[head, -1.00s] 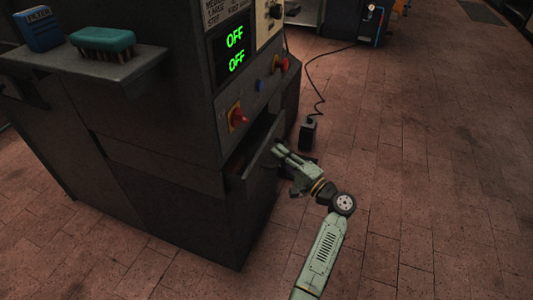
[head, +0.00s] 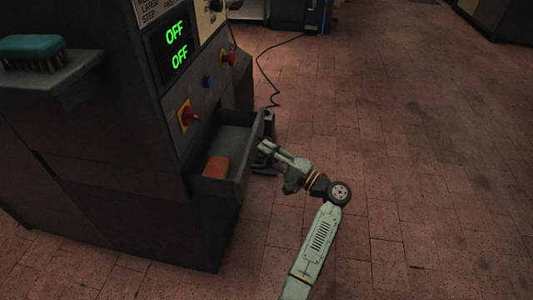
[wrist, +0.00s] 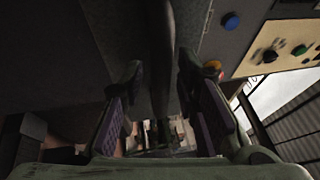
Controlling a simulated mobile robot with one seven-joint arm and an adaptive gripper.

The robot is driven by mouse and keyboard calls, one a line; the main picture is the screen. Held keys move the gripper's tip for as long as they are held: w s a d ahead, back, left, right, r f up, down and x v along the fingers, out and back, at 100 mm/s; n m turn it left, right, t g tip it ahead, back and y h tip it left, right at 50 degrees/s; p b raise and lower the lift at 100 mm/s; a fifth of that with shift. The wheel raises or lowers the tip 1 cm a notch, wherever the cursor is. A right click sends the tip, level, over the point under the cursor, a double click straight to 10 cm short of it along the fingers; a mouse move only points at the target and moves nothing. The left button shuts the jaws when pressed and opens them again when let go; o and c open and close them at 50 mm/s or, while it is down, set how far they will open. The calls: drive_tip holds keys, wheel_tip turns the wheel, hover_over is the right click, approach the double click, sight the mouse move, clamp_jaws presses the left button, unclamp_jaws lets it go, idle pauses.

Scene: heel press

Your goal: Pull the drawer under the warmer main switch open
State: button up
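The drawer (head: 232,182) under the red rotary main switch (head: 188,115) stands clearly out of the dark machine, its inside visible. An orange-brown block (head: 216,167) lies in it. My gripper (head: 264,148) is at the outer face of the drawer front. The exact contact is dark and hard to see. In the head view the handle is mostly hidden by the gripper.
A shelf (head: 65,82) with a teal brush (head: 31,50) juts from the machine at left. A blue button (head: 208,81) and a red knob (head: 229,57) sit above the drawer. The floor at right is clear.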

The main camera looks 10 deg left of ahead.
drive_tip(key=shift+o, duration=0.2)
drive_tip(key=shift+d, duration=0.1)
drive_tip(key=v, duration=1.2)
drive_tip(key=shift+s, duration=0.15)
